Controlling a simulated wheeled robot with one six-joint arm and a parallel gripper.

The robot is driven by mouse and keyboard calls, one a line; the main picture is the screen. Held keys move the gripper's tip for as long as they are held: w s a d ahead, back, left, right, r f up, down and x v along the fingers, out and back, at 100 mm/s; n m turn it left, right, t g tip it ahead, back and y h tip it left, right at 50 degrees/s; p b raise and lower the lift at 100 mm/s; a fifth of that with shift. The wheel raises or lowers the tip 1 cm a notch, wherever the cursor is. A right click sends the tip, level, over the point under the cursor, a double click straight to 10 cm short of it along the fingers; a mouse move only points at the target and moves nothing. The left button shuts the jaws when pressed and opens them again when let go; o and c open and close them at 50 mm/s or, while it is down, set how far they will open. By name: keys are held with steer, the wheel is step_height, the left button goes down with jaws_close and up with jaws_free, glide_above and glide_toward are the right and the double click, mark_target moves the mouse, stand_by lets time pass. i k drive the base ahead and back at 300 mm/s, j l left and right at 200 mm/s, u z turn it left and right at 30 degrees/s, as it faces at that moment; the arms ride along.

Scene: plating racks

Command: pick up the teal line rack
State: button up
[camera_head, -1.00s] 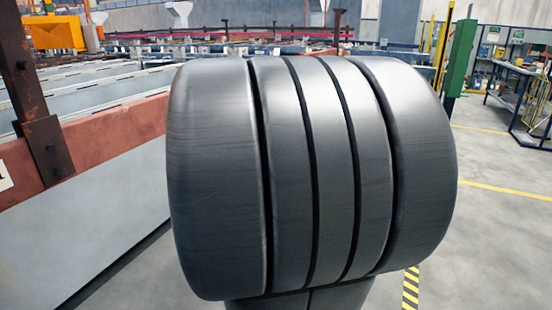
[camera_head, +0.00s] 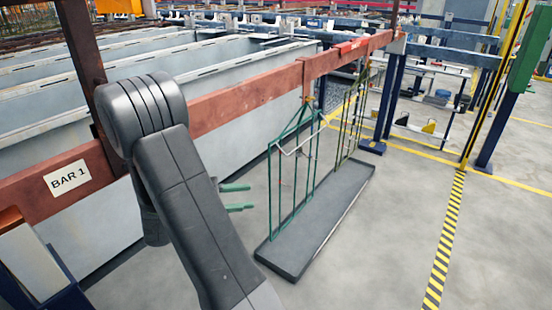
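The teal line rack (camera_head: 271,190) is a thin upright wire frame hanging from the red-brown bar (camera_head: 240,103), above a long grey drip tray (camera_head: 318,232). A copper-coloured hook joins its top to the bar. My gripper (camera_head: 243,197) shows two green fingers, apart from each other with nothing visible between them. They point right, toward the lower left side of the rack, with a gap short of it. The gripper's body is hidden behind my grey arm.
A second, olive-coloured rack (camera_head: 342,128) hangs farther along the bar. Grey tanks (camera_head: 200,55) stand behind the bar, which carries a "BAR 1" label (camera_head: 68,179). Blue posts (camera_head: 389,98) stand beyond. Open floor lies right of the tray, crossed by a yellow-black stripe (camera_head: 444,240).

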mark_target(308, 64)
steer(key=i+l+u, duration=0.45)
steer(key=l+u, duration=0.25)
steer(key=i+l+u, duration=0.1)
steer(key=l+u, duration=0.25)
steer(key=i+l, duration=0.15)
steer(key=l, duration=0.2)
steer(key=i+l, duration=0.15)
steer(key=l, duration=0.25)
steer(key=i+l, duration=0.15)
steer(key=l, duration=0.25)
steer(key=i+l+u, duration=0.1)
steer(key=l, duration=0.25)
steer(key=i+l, duration=0.2)
steer(key=l, duration=0.2)
steer(key=i, duration=0.2)
